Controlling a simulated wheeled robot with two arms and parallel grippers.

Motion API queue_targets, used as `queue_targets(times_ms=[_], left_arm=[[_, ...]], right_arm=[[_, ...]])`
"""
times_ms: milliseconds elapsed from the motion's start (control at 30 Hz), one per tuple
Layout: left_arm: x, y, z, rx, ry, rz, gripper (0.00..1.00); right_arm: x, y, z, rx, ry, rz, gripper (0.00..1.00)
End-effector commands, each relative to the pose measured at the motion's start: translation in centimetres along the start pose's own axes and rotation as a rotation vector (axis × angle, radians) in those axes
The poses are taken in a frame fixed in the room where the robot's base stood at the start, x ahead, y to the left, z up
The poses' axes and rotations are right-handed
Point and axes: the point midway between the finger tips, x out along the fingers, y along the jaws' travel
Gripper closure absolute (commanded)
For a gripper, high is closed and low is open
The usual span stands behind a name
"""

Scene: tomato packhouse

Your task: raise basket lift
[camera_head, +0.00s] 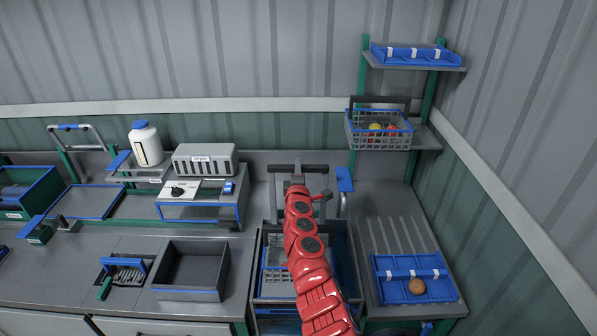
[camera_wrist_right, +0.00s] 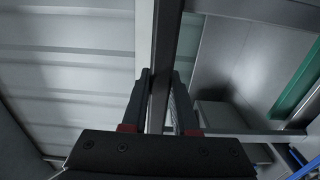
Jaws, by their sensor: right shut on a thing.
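The basket lift shows a dark crossbar handle (camera_head: 312,168) standing at the back of a deep tub (camera_head: 258,300). A light grey mesh basket (camera_head: 274,268) sits low inside the tub, partly hidden by my red right arm. My right gripper (camera_head: 297,188) is at the crossbar, mostly hidden in the head view by my own arm. In the right wrist view, my right gripper (camera_wrist_right: 158,105) has its two dark fingers closed on either side of a dark bar (camera_wrist_right: 163,60). My left gripper is not in view.
A blue-and-grey tap-like lever (camera_head: 344,180) stands right of the lift. Right of the tub, a ribbed drainboard (camera_head: 390,235) bears a blue tray (camera_head: 388,292) with a brown round item. A basket of tomatoes (camera_head: 365,140) sits on a shelf above. A dark bin (camera_head: 192,295) is left.

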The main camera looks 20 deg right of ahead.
Motion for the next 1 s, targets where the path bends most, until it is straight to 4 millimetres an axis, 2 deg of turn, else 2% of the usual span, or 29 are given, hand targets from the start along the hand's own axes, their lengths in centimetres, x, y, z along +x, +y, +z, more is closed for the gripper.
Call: queue_targets(times_ms=[33, 300, 333, 467, 767, 1000], left_arm=[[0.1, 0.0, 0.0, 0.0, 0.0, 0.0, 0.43], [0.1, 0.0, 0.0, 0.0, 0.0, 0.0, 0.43], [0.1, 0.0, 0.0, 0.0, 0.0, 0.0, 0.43], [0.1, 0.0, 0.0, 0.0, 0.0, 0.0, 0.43], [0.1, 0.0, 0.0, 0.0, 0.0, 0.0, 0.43], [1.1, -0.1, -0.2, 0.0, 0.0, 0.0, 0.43]], right_arm=[[0.1, 0.6, 0.1, -0.001, -0.001, 0.009, 1.0], [0.1, 0.8, 0.1, -0.001, 0.0, 0.011, 1.0], [0.1, 0.8, 0.1, -0.001, 0.0, 0.012, 0.67], [0.1, 0.7, 0.1, -0.001, 0.0, 0.01, 0.44], [0.0, 0.4, 0.0, 0.0, 0.001, 0.006, 0.43], [-1.6, 0.5, 0.1, -0.003, 0.0, 0.008, 0.43]])
